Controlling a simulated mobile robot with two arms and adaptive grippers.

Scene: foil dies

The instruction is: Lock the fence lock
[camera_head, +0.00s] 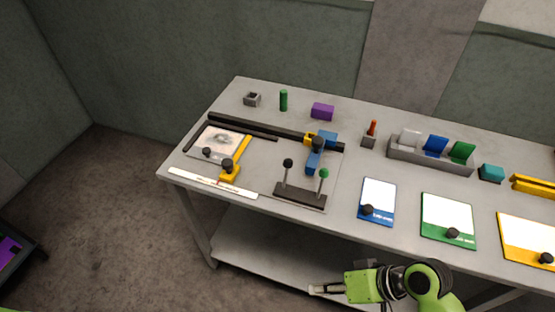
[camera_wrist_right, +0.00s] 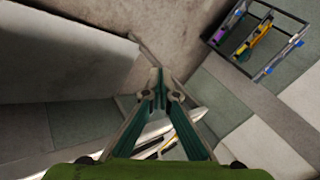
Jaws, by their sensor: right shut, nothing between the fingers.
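The long black fence bar (camera_head: 235,122) lies along the left part of the worktable (camera_head: 345,220). At its right end is a blue and yellow block with a black knob (camera_head: 317,143), which looks like the fence lock; I cannot tell its lock state. Just in front stands a dark base with two levers (camera_head: 300,196), one black-knobbed and one green-knobbed. My green right gripper (camera_head: 313,290) is low in front of the table's front edge, well apart from the lock, pointing left. It is shut and empty; its fingertips meet in the wrist view (camera_wrist_right: 158,80). My left gripper is not in view.
A plate with a yellow strip and knob (camera_head: 229,172) lies left of the levers. Blue (camera_head: 378,195), green (camera_head: 447,218) and yellow-edged (camera_head: 528,238) plates line the front right. A grey bin (camera_head: 430,160) holds coloured pieces. A lower shelf (camera_head: 260,248) is below.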

